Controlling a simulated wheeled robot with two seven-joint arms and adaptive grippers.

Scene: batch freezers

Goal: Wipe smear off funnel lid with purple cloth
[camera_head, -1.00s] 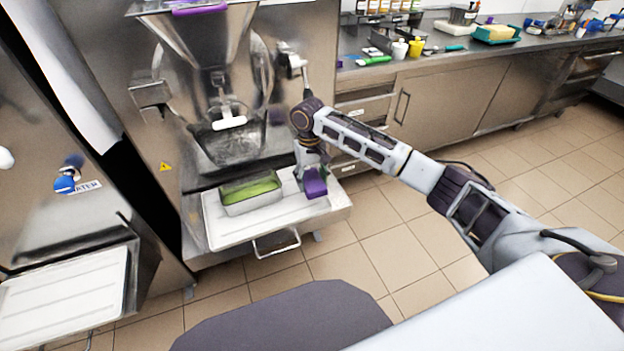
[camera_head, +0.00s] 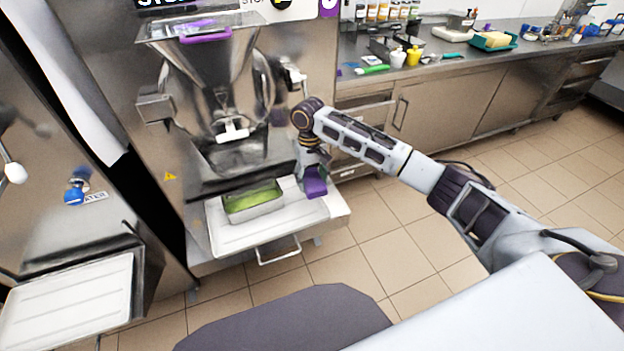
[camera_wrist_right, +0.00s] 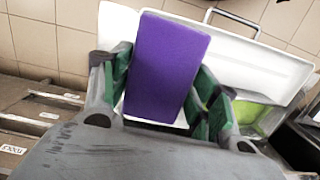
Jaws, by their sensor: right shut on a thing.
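My right gripper (camera_head: 313,172) is shut on the purple cloth (camera_head: 316,184), above the right end of the white tray. In the right wrist view the cloth (camera_wrist_right: 167,68) is a flat purple block between the green-padded fingers of the gripper (camera_wrist_right: 165,95). The funnel lid (camera_head: 185,23) is at the top of the steel funnel, with a purple handle (camera_head: 206,35). A small purple patch shows on the lid, but I cannot tell whether it is the smear. My left gripper is out of view.
A steel pan with green contents (camera_head: 254,211) stands on the white tray (camera_head: 230,236) below the freezer spout (camera_head: 232,132). A counter (camera_head: 440,62) with bottles and tools lies at the back right. Another white tray (camera_head: 70,300) is at the lower left.

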